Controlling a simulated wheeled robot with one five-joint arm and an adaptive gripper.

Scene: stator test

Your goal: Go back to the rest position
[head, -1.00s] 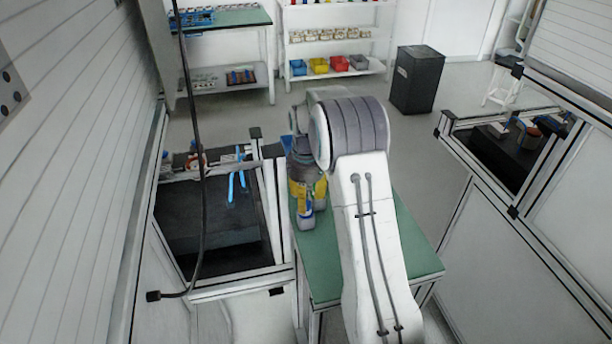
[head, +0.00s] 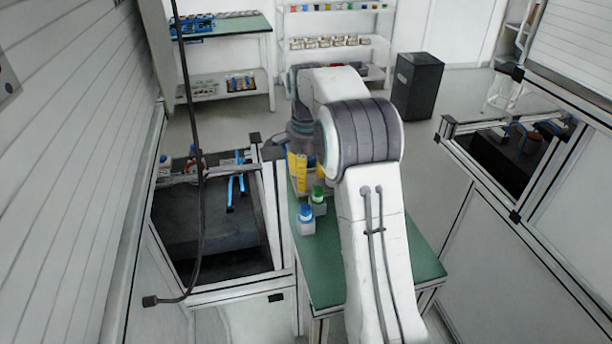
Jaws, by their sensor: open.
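My gripper (head: 298,180), with yellow fingers below a dark grey wrist, hangs over the left far part of a green-topped table (head: 375,262). It is partly hidden by my white arm. A small white bottle with a blue cap (head: 306,221) stands upright on the table in front of the gripper. A second bottle, with a green cap (head: 318,196), stands just behind it to the right, close to my arm. The gripper is open and both bottles stand free of it.
A framed workstation with a dark bed (head: 205,225) and blue handles stands left of the table. Another framed station (head: 505,150) is at the right. A black bin (head: 417,85) and shelves (head: 340,22) stand behind. A dark cable (head: 196,130) hangs at the left.

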